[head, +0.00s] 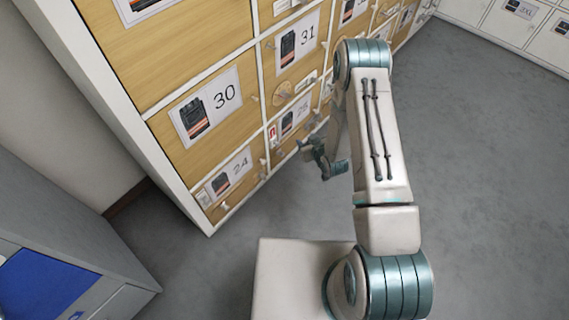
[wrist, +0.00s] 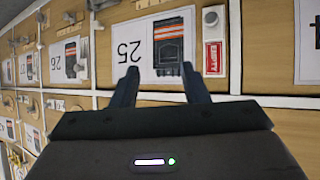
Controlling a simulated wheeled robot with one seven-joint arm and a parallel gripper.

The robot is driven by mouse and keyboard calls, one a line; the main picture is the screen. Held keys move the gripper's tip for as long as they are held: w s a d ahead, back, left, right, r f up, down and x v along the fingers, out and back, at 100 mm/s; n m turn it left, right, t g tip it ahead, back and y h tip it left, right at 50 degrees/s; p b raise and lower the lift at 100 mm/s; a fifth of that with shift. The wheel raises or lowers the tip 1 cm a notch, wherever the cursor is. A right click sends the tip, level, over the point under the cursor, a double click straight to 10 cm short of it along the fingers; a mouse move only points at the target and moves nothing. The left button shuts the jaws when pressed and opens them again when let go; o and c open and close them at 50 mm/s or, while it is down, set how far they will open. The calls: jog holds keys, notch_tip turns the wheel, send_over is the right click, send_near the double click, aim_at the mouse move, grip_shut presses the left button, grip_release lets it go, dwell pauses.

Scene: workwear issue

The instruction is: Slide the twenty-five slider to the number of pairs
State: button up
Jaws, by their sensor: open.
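The twenty-five drawer carries a white label (wrist: 150,48) with a dark garment picture and the number 25, upside down in the wrist view. A red plate reading EMPTY (wrist: 213,57) shows on that strip. In the head view the red plate (head: 272,132) shows at the left of the 25 label. My gripper (wrist: 159,72) is open and empty, its fingertips in front of the 25 label, to one side of the slider. In the head view my gripper (head: 312,150) is beside the drawer front, partly hidden by my arm.
Drawers labelled 30 (head: 208,106), 31 (head: 298,47) and 24 (head: 230,172) surround it, with protruding knobs. A grey cabinet with a blue panel (head: 45,285) stands at the lower left, white cabinets (head: 520,25) at the far right. The grey floor (head: 470,170) is clear.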

jog(key=t+y+b, duration=0.1)
jog(key=y+b, duration=0.1)
jog(key=b, duration=0.2)
send_near(283, 155)
jog(key=b+x, duration=0.5)
jog(key=x, duration=0.3)
jog(key=shift+w+a+f, duration=0.1)
jog(key=shift+w+f, duration=0.05)
grip_shut()
jog(key=shift+h, duration=0.3)
